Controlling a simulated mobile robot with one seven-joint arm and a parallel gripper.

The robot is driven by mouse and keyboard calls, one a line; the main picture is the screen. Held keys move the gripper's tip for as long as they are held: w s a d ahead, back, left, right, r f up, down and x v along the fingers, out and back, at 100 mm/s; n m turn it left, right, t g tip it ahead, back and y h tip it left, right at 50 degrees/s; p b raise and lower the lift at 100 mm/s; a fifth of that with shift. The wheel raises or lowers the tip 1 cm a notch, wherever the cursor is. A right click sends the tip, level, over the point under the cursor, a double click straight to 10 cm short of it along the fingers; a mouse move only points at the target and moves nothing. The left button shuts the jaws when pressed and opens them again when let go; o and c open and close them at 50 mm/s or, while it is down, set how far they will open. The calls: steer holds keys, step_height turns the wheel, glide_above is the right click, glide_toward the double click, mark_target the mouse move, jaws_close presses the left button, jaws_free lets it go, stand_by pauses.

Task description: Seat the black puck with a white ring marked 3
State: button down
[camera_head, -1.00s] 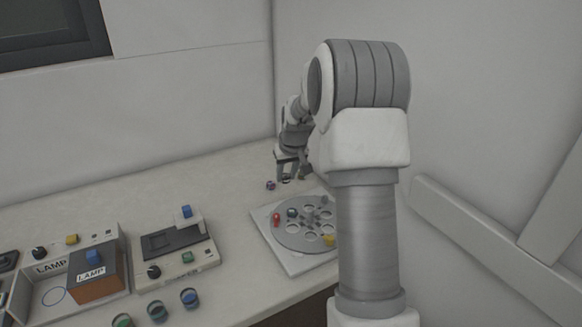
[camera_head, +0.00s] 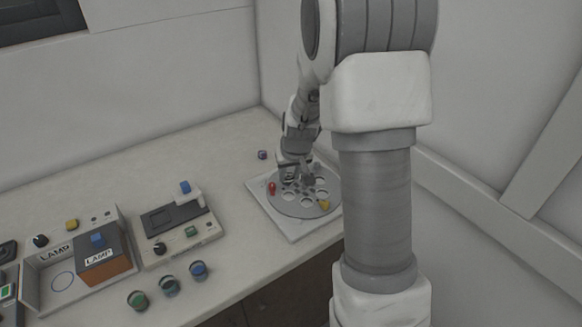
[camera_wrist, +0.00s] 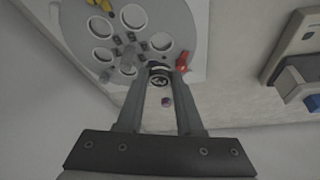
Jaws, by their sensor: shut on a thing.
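The black puck with a white ring (camera_wrist: 160,80) is between my fingertips in the wrist view, its mark looking like a 3. My gripper (camera_wrist: 160,74) is shut on it. In the head view my gripper (camera_head: 288,178) is at the far left part of the round grey plate (camera_head: 278,203), near the red peg (camera_head: 272,188). The puck lies over the plate's edge area in the wrist view; I cannot tell whether it is in a hole or above one. The plate (camera_wrist: 82,40) has several round holes, those clearly in view looking empty.
A small dark blue-purple piece (camera_head: 262,154) lies on the bench behind the plate. A yellow piece (camera_head: 325,204) is at the plate's right. Walls close the back and right.

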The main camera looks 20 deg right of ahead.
steer(key=shift+f+b, duration=2.4)
steer(key=shift+f, duration=0.9)
steer(key=shift+c, duration=2.4)
jaws_free()
steer(key=d+p+v, duration=0.1)
steer(key=p+v, duration=0.1)
steer(key=v, duration=1.5)
steer(key=shift+a+r, duration=0.3)
steer(key=shift+a, duration=0.2)
